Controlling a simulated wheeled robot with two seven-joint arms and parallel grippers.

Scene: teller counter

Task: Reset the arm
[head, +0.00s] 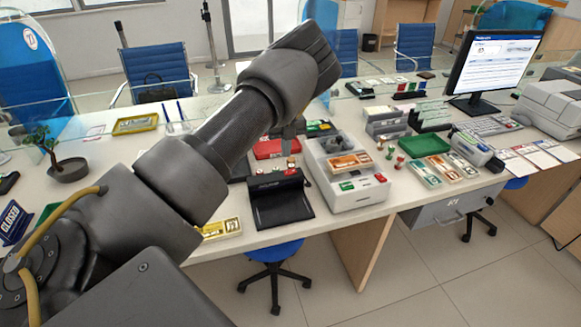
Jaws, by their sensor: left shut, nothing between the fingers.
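My left arm (190,165) comes in from the left and crosses the middle of the head view. Its wrist bends over the counter, and my left gripper (291,133) points down below it. The gripper is partly hidden by the arm; it is shut and empty. It hangs above the area near a red tray (276,148) and a black card-reader-like stand (279,200). I cannot tell its exact height above them. My right gripper is not in view.
A white and grey machine (357,192) with banknotes on top stands just right of the gripper. Stamps, a green tray (424,145) and banknote trays (440,170) lie further right, before a monitor (492,62). A potted plant (68,170) stands left. Glass panels edge the counter's far side.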

